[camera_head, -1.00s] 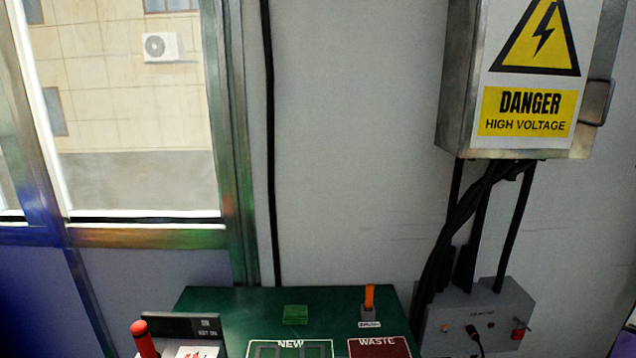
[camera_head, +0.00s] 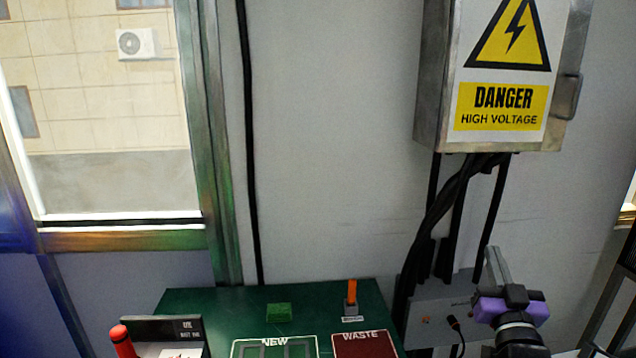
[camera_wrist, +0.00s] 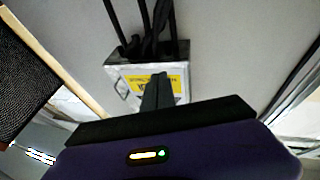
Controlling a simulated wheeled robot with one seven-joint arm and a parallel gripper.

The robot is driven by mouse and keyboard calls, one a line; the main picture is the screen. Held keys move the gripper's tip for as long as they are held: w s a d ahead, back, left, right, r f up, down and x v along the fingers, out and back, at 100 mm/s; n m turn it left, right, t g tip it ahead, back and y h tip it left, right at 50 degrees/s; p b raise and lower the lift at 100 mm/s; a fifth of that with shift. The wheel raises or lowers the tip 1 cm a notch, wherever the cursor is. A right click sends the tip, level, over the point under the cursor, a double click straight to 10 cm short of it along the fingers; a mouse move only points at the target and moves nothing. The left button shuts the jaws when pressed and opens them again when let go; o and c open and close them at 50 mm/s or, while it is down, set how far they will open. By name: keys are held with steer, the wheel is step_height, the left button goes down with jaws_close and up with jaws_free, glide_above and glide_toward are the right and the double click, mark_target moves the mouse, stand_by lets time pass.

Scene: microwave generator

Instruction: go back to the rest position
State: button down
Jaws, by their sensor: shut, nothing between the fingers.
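My gripper (camera_head: 494,262) shows at the lower right in the head view, raised in front of the grey connector box (camera_head: 428,318) on the wall. Its fingers are together, with nothing between them, and they point upward. In the wrist view the shut fingers (camera_wrist: 157,92) stand in the middle, in front of the metal cabinet with its yellow danger label (camera_wrist: 158,84). My gripper is to the right of the green table (camera_head: 205,303) and apart from it. It hides part of the connector box.
The table holds a green block (camera_head: 279,312), an orange-handled tool in a holder (camera_head: 351,294), a NEW area (camera_head: 274,344) and a red WASTE area (camera_head: 364,344). A red-topped handle (camera_head: 121,338) stands front left. A high-voltage cabinet (camera_head: 432,90) hangs above, with black cables (camera_head: 447,205) below it.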

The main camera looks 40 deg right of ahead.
steer(key=s+a+f+n+t+y, duration=0.2)
steer(key=a+f+y, duration=0.25)
steer(key=a, duration=0.75)
steer(key=s+a+f+n+t+y, duration=0.1)
steer(key=s+a+f+n+y, duration=0.3)
steer(key=a, duration=0.8)
steer(key=s+a+f+n+g+y, duration=0.1)
steer(key=s+a+f+y, duration=0.3)
steer(key=s+a, duration=0.3)
steer(key=s+a+f+n+g+y, duration=0.1)
steer(key=s+a+f+n+y, duration=0.1)
steer(key=s+a, duration=0.4)
steer(key=a+f+y, duration=0.1)
steer(key=a+f, duration=0.1)
steer(key=a, duration=0.1)
steer(key=shift+s+a+f+g+y, duration=0.15)
steer(key=shift+s+a+g+y, duration=0.2)
steer(key=shift+s+g, duration=0.05)
